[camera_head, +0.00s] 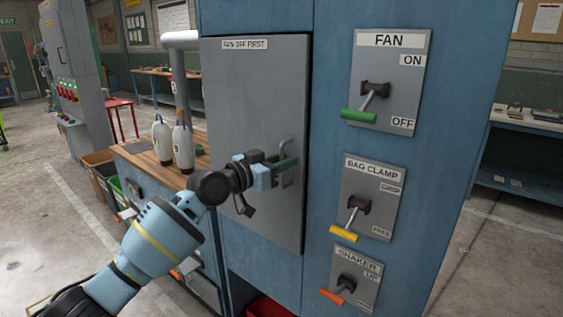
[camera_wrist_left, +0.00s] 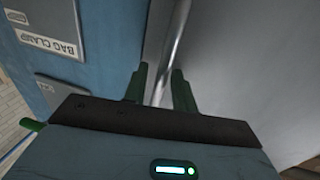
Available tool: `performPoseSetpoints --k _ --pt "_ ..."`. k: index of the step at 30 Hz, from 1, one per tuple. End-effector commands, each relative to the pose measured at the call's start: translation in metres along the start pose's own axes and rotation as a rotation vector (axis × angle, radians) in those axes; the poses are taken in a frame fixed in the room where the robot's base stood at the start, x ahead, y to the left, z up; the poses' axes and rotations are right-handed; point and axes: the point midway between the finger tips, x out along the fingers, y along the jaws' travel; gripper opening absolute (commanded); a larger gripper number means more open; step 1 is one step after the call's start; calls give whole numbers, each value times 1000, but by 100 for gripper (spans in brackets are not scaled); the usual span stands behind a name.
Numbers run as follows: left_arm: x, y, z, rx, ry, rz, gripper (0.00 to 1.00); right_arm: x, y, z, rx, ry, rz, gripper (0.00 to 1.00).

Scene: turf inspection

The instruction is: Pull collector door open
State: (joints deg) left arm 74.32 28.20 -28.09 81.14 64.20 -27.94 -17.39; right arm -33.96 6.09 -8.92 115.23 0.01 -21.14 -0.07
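The grey collector door (camera_head: 245,110), labelled "FAN OFF FIRST", is set in the blue cabinet. It looks shut, with a dark seam along its right edge. Its metal bar handle (camera_head: 286,178) is near the right edge, and the bar also shows in the left wrist view (camera_wrist_left: 178,40). My left gripper (camera_head: 287,163) is at the handle, its green fingers (camera_wrist_left: 160,88) on either side of the bar. The fingers stand apart, with gaps visible beside the bar, so they look open around it. My right gripper is out of view.
Right of the door are the fan lever (camera_head: 359,116), bag clamp lever (camera_head: 343,234) and shaker lever (camera_head: 332,297), all with handles low. White bottles (camera_head: 183,148) stand on a wooden-topped bench (camera_head: 143,155) at left. A red bin (camera_head: 266,307) sits below the door.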

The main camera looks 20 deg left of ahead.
Motion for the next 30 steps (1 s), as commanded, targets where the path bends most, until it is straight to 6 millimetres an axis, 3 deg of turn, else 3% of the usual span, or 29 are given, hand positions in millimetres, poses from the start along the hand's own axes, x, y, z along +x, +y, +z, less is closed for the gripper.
performPoseSetpoints --k 5,11,23,30 --pt "0 0 0 0 0 0 27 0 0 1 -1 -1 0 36" --pt "0 0 0 0 0 0 1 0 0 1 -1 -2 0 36" --pt "-2 -1 2 1 -1 4 0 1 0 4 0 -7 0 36" --pt "-22 -1 8 1 -4 60 0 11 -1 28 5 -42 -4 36"
